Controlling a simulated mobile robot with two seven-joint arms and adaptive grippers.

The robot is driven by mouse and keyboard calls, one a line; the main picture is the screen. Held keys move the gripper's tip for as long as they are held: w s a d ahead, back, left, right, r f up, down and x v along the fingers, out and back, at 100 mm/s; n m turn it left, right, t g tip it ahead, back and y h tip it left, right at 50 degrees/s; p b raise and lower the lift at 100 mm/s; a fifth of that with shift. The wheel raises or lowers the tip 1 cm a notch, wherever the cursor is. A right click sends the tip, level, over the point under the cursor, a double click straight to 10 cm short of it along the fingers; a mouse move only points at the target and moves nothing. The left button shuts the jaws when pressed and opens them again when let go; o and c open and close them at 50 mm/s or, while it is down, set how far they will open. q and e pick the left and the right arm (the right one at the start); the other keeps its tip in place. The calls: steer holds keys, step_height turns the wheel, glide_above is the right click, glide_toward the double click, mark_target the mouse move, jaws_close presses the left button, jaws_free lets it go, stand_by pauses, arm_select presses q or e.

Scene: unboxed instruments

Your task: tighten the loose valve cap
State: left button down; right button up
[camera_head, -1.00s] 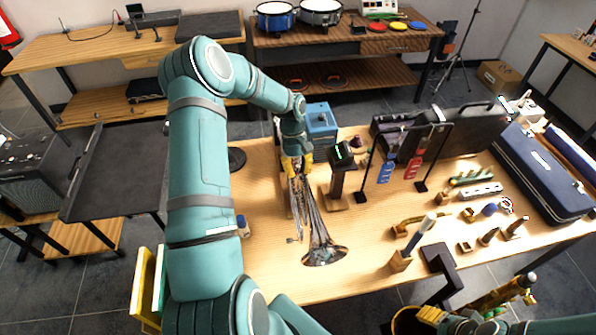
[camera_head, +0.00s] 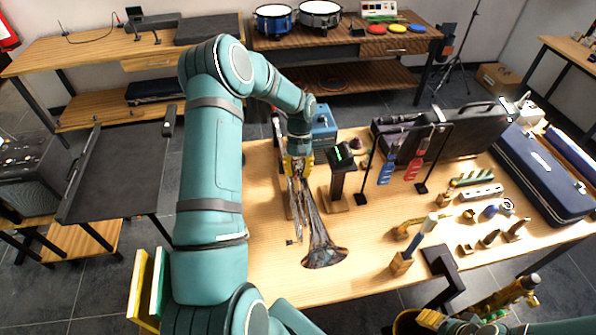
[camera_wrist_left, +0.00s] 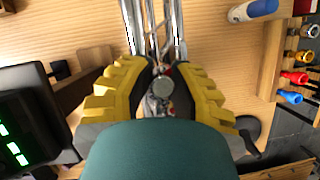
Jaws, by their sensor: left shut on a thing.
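A silver trumpet (camera_head: 322,250) lies on the wooden workbench, its bell toward me. Its tubes also show at the top of the left wrist view (camera_wrist_left: 178,30). My left gripper (camera_head: 297,168) is over the far end of the trumpet, pointing down. In the left wrist view its yellow fingers (camera_wrist_left: 160,92) close in on both sides of a round grey valve cap (camera_wrist_left: 163,87), and they are shut on it. The fingers hide the cap's sides and thread. My right gripper (camera_head: 515,290) is low at the right, away from the trumpet; its opening is unclear.
A dark stand with a green display (camera_head: 343,155) is close right of my left gripper, and a blue box (camera_head: 322,125) is behind it. A rack with blue and red hanging pieces (camera_head: 412,165) stands farther right.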

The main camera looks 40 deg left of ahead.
arm_select(q)
steer(key=shift+a, duration=0.15)
steer(key=c, duration=0.8)
jaws_free()
steer(key=shift+w, duration=0.1)
steer(key=shift+r, duration=0.1)
steer(key=v, duration=1.1)
steer(key=shift+w+a+r, duration=0.1)
steer(key=shift+r, duration=0.25)
